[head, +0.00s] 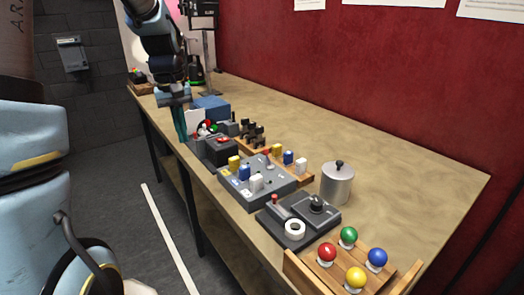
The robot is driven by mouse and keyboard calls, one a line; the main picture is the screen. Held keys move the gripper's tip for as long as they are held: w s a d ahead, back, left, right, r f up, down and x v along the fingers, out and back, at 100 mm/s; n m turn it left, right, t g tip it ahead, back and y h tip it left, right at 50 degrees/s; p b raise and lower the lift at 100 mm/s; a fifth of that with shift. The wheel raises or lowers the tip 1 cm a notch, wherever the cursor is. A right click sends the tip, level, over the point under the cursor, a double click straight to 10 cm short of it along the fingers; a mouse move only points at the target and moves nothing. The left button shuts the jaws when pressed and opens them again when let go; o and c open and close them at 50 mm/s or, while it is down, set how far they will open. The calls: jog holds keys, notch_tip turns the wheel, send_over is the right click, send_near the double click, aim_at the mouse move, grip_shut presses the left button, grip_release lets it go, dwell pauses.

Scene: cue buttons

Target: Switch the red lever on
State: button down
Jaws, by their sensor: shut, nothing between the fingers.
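A small lever with a red tip (275,200) stands on a dark control panel (297,238) near the front of the bench. A second red-tipped lever (267,156) stands at the back of a grey panel (233,193) with yellow, blue and white switches. I cannot tell for certain which is the task's red lever, nor its setting. My gripper (181,138) points down at the bench's left edge, beside the farther devices and well away from both levers. Its teal fingers are together and hold nothing.
The wooden bench (400,205) is clear at right. A metal pot (337,183) stands behind the dark panel. A tray in front holds red (327,252), green, blue and yellow balls. A dark box with a red button (221,141) and blue box (211,108) are near my gripper.

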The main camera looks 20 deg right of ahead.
aim_at(267, 157)
jog(key=w+d+n+g+b, duration=0.1)
jog(key=w+d+b, duration=0.1)
jog(key=d, duration=1.9)
jog(key=shift+w+r+b, duration=0.35)
jog(key=shift+w+r, duration=0.05)
jog(key=shift+r, duration=0.05)
jog(key=shift+g, duration=0.3)
jog(key=f+p, duration=0.1)
jog(key=f, duration=0.5)
jog(key=s+f+p, duration=0.1)
jog(key=f, duration=0.3)
jog(key=shift+d+p, duration=0.25)
jog(key=shift+p, duration=0.1)
jog(key=shift+s+r+p, duration=0.6)
jog(key=shift+s+r, duration=0.15)
jog(key=shift+s, duration=0.35)
jog(key=shift+s+r, duration=0.1)
jog(key=shift+s, duration=0.55)
